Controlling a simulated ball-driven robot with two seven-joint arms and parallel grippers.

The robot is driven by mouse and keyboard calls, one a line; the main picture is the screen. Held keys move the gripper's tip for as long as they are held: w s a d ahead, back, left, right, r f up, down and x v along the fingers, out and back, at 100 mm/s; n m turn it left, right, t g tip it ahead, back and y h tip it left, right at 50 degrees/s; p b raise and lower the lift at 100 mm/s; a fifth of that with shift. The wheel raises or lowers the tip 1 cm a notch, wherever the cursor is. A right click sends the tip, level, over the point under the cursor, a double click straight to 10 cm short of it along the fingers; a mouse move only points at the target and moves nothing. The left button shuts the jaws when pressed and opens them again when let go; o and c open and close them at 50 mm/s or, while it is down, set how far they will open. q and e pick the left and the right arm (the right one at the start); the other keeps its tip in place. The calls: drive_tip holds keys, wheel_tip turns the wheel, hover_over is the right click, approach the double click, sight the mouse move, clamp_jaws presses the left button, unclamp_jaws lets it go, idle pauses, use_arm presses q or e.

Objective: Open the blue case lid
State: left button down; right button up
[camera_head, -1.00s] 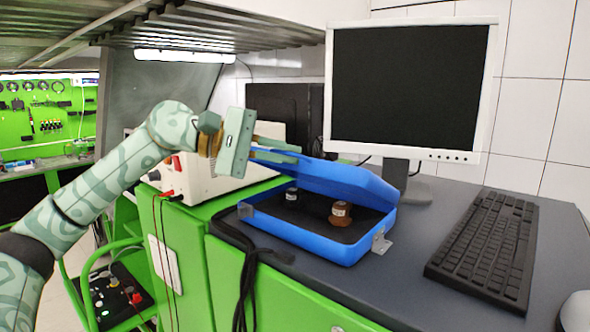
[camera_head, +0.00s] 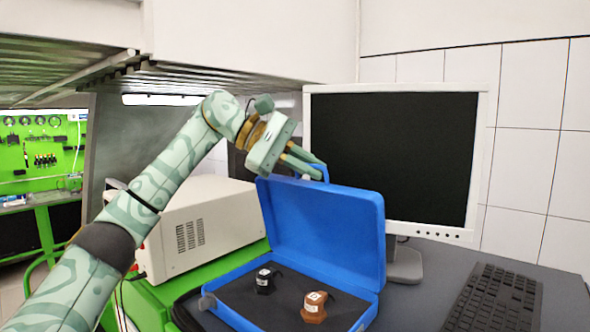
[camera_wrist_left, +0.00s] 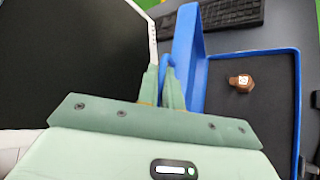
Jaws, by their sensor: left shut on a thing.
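The blue case (camera_head: 240,318) sits on the dark grey bench top with its lid (camera_head: 325,228) raised to about upright. Inside the case lie a black part (camera_head: 264,281) and a brown part (camera_head: 314,307), each with a small label. My left gripper (camera_head: 316,172) is at the top edge of the lid, shut on it near the handle. In the left wrist view the fingers (camera_wrist_left: 168,88) pinch the edge of the blue lid (camera_wrist_left: 184,62), and the brown part (camera_wrist_left: 241,82) shows in the open case. My right gripper is in no view.
A monitor (camera_head: 395,150) stands right behind the lid, close to my left gripper. A keyboard (camera_head: 495,300) lies at the right. A white instrument box (camera_head: 190,232) stands left of the case. A shelf (camera_head: 100,75) hangs above my left arm.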

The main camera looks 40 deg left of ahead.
use_arm(q)
drive_tip(key=shift+w+d+n+g, duration=0.1)
drive_tip(key=shift+w+n+g, duration=0.25)
drive_tip(key=shift+w, duration=0.8)
drive_tip(key=c, duration=1.6)
unclamp_jaws()
drive_tip(key=shift+o, duration=0.2)
drive_tip(key=shift+s, duration=0.15)
drive_tip(key=v, duration=1.7)
drive_tip(key=shift+d+r, duration=0.2)
